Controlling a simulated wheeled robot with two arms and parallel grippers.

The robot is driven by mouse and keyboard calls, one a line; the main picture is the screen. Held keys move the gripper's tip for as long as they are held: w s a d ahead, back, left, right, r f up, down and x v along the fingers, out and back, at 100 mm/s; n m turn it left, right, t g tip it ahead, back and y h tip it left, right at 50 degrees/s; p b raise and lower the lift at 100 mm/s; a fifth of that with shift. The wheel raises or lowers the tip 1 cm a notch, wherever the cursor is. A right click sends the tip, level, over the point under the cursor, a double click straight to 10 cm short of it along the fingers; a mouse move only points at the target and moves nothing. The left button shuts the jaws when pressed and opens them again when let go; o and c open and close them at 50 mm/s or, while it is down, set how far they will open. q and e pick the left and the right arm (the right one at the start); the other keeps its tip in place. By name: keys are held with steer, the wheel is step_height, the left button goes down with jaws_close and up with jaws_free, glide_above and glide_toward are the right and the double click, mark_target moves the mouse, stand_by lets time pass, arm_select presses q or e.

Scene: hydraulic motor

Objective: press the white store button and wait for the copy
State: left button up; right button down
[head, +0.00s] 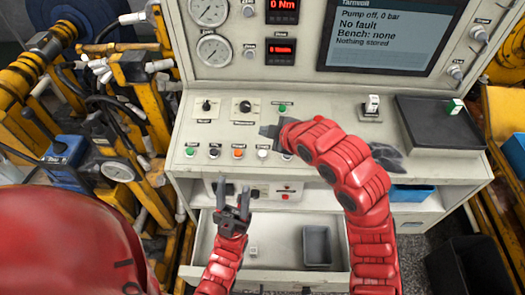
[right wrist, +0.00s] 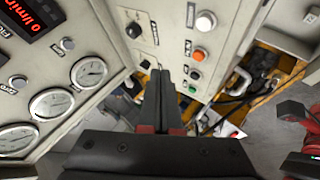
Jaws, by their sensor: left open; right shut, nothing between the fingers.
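A row of buttons runs along the front of the grey console; its labels are too small to read. A white button (head: 263,153) sits right of the orange one (head: 238,152); it also shows in the right wrist view (right wrist: 205,22). My left gripper (head: 232,192) is open and empty, lower down, over the drawer. The screen (head: 390,35) reads "Nothing stored".
An open drawer (head: 278,277) below the console holds a grey bin (head: 317,246) and a small white piece (head: 253,251). A black pad (head: 437,125) and a white switch (head: 372,105) are at the right. Yellow machinery with hoses (head: 130,80) crowds the left.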

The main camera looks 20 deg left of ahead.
steer(key=shift+f, duration=0.15)
steer(key=b, duration=0.1)
glide_above(263, 154)
steer(key=s+d, duration=0.1)
step_height(263, 154, down, 6)
steer(key=shift+s+d+f, duration=0.1)
steer(key=shift+f, duration=0.1)
steer(key=shift+f+b, duration=0.65)
steer(key=shift+b, duration=0.25)
steer(key=shift+w+f+b, duration=0.25)
steer(key=shift+f+b, duration=0.15)
steer(key=shift+f, duration=0.1)
steer(key=shift+r, duration=0.1)
stand_by(0.8)
steer(key=shift+f+b, duration=0.45)
steer(key=shift+b, duration=0.2)
